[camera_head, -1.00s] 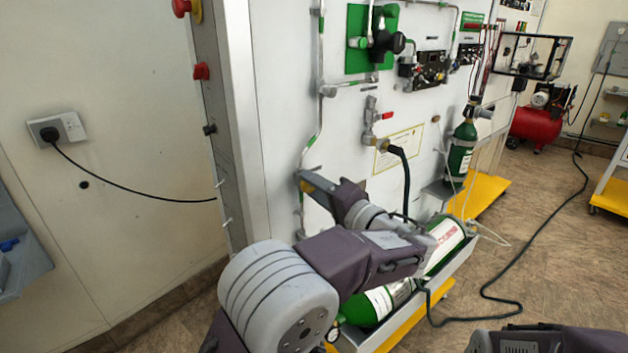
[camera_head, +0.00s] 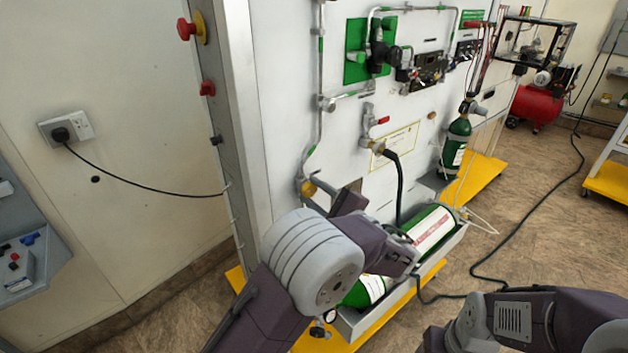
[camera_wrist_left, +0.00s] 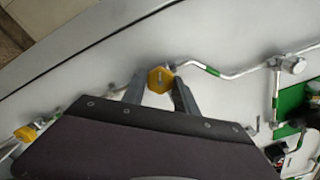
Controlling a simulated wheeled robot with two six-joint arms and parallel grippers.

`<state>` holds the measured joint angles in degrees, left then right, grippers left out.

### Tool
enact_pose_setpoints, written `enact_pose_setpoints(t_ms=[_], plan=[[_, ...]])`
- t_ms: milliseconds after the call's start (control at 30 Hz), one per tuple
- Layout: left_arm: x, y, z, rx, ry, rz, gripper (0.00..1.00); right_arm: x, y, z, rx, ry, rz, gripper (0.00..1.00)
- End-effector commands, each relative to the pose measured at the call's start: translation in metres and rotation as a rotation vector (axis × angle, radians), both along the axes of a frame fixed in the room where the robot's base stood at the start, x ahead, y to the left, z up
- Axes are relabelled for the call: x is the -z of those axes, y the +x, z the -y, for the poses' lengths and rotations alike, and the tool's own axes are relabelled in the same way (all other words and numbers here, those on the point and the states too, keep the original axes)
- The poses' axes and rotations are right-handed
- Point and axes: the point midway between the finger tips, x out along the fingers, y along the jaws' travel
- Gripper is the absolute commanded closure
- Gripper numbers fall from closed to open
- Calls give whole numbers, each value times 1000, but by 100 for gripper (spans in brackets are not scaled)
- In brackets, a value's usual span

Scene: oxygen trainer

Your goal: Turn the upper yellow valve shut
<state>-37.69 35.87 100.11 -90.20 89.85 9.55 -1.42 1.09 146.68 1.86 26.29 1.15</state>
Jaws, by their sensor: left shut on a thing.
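The upper yellow valve (camera_wrist_left: 160,79) is a small yellow knob on the pale panel, between the fingertips of my left gripper (camera_wrist_left: 160,88) in the left wrist view. The fingers are shut on it from both sides. In the head view the valve (camera_head: 308,188) shows as a yellow spot on the pipe at the panel's left part, with my left gripper (camera_head: 322,188) against it. A second yellow valve (camera_wrist_left: 25,133) shows at the left of the wrist view, apart from the gripper. My right arm shows at the lower right of the head view, but its gripper does not.
A metal pipe (camera_head: 321,60) runs up the panel beside the valve. A hose (camera_head: 399,185) hangs to the right. Green cylinders (camera_head: 432,230) lie in a tray below my left arm. A red emergency button (camera_head: 185,29) sits on the panel's left edge.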

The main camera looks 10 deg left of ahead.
Motion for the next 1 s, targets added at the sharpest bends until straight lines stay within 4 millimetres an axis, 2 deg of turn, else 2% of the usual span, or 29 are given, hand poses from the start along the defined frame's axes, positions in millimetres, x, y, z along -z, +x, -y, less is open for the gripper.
enact_pose_setpoints(t_ms=[33,500,1000], plan=[[-5,0,0,0,28,-39,100,-14,0,0,0,0,0,33],[-5,-1,0,0,301,-391,100,-76,0,0,0,0,0,33],[-2,-1,-1,1,577,-746,100,-132,0,0,0,0,0,33]])
